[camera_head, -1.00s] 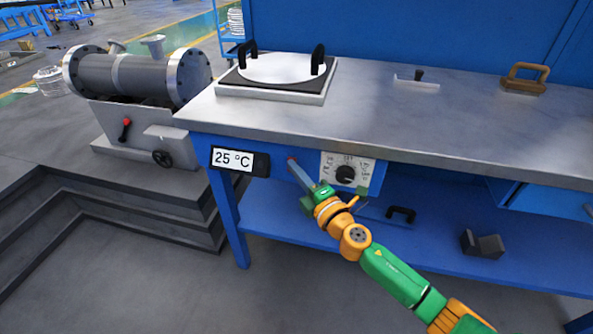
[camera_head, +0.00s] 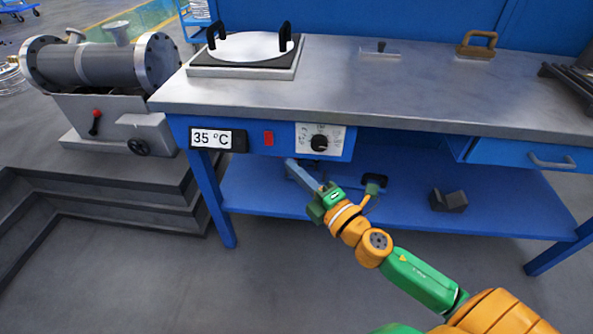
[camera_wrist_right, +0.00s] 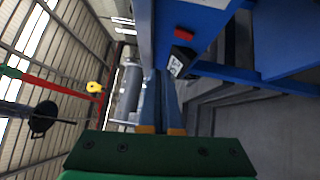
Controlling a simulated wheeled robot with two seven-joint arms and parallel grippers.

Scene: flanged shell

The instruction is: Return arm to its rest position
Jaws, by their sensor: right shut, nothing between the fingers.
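My right arm comes in from the lower right in the head view. Its gripper (camera_head: 291,164) is shut and empty, in front of the workbench (camera_head: 420,95) and below its front panel. The fingers lie together in the right wrist view (camera_wrist_right: 161,95). A red switch (camera_head: 268,138) on the bench front is apart from the fingertips; it also shows in the wrist view (camera_wrist_right: 184,34). The display (camera_head: 211,139) reads 35 °C. A dial (camera_head: 319,142) sits right of the switch. My left gripper is not in view.
A hot plate with a white round top (camera_head: 250,45) and black handles stands on the bench. A flanged metal shell (camera_head: 95,65) rests on a stand at left. A dark block (camera_head: 448,201) lies on the blue lower shelf (camera_head: 500,210). The floor in front is clear.

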